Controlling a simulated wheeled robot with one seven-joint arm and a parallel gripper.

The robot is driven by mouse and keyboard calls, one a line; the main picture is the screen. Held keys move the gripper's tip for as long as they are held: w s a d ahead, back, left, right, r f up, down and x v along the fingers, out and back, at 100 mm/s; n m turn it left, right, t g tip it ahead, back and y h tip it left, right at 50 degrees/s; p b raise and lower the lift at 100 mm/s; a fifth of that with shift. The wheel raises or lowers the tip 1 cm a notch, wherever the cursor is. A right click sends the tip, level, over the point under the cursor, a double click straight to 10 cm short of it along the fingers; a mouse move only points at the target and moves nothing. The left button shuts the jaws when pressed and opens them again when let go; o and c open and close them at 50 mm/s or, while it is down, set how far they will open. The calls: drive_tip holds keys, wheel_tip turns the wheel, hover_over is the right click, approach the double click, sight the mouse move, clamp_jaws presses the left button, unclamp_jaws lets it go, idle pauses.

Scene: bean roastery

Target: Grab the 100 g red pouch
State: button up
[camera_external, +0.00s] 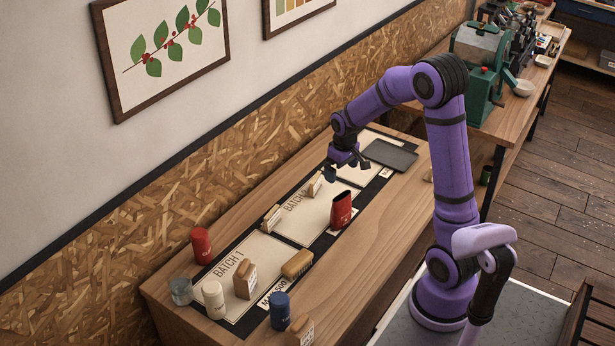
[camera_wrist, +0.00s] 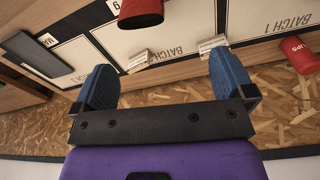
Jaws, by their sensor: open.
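A red pouch (camera_external: 341,210) stands on the mat's middle section near its front edge; any weight marking on it is too small to read. It also shows at the top of the wrist view (camera_wrist: 140,10), cut off by the frame edge. My gripper (camera_external: 348,168) is open and empty above the mat, behind the pouch and apart from it. In the wrist view my gripper's blue fingers (camera_wrist: 163,78) are spread wide with nothing between them.
Small card holders (camera_external: 272,218) (camera_external: 315,185) stand along the mat's back. A red tin (camera_external: 201,245), glass jar (camera_external: 181,290), cream tin (camera_external: 214,300), brown bag (camera_external: 245,280), tan pouch (camera_external: 297,264) and blue tin (camera_external: 280,311) crowd the near end. A grey tray (camera_external: 390,155) lies at the far end.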

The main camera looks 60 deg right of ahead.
approach(342, 201)
drive_tip(key=shift+w+d+g, duration=0.15)
drive_tip(key=shift+w+g, duration=0.25)
drive_tip(key=shift+w, duration=0.1)
wheel_tip(342, 201, down, 11)
drive_tip(key=shift+r, duration=0.2)
drive_tip(key=c, duration=0.8)
drive_tip(key=shift+o, duration=0.2)
drive_tip(key=shift+r, duration=0.1)
